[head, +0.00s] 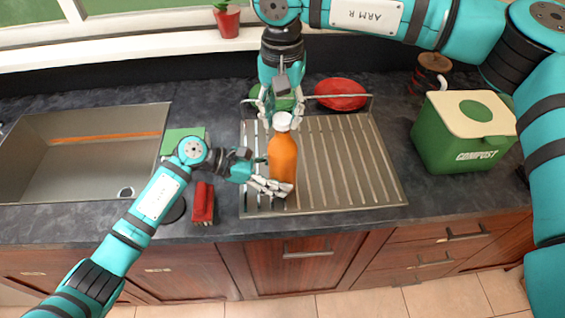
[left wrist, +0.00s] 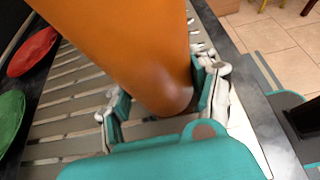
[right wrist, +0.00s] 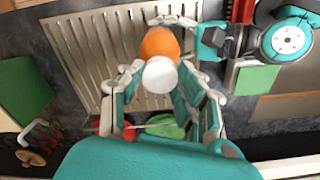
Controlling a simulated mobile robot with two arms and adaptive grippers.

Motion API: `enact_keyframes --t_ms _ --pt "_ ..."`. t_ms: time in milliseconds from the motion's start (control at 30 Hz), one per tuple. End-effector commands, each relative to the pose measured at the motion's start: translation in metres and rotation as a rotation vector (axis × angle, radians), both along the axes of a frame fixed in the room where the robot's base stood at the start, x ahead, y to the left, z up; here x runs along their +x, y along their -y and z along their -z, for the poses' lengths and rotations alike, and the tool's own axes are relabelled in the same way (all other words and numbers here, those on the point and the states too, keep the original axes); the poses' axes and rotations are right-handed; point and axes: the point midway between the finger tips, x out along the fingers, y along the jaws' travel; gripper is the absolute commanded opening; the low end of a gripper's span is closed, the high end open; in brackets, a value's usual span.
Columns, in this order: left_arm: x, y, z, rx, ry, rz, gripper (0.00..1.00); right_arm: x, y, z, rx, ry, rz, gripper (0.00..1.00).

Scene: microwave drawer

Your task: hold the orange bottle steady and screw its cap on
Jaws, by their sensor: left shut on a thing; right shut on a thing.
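The orange bottle (head: 283,165) stands upright on the metal drainer (head: 340,165), with its white cap (head: 282,121) at the top. My left gripper (head: 272,187) is shut on the lower part of the bottle; the left wrist view shows its fingers on both sides of the orange body (left wrist: 135,45). My right gripper (head: 282,116) comes down from above, shut on the cap. In the right wrist view its fingers are around the white cap (right wrist: 160,75), with the orange bottle (right wrist: 159,43) beyond. The thread under the cap is hidden.
A red bowl (head: 341,94) and a green bowl (head: 284,102) lie at the drainer's back. A green compost bin (head: 462,132) stands at right. The sink (head: 75,150), a green sponge (head: 183,139) and a red item (head: 203,203) are at left.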

Motion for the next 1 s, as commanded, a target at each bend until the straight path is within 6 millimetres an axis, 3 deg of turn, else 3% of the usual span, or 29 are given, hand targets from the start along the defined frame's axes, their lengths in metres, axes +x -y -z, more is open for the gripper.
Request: enact_keyframes --t_ms 1000 --pt "-0.0002 0.0 0.0004 0.0 -0.001 0.0 0.42 0.0 0.0001 0.0076 0.0 0.0 0.0 0.24"
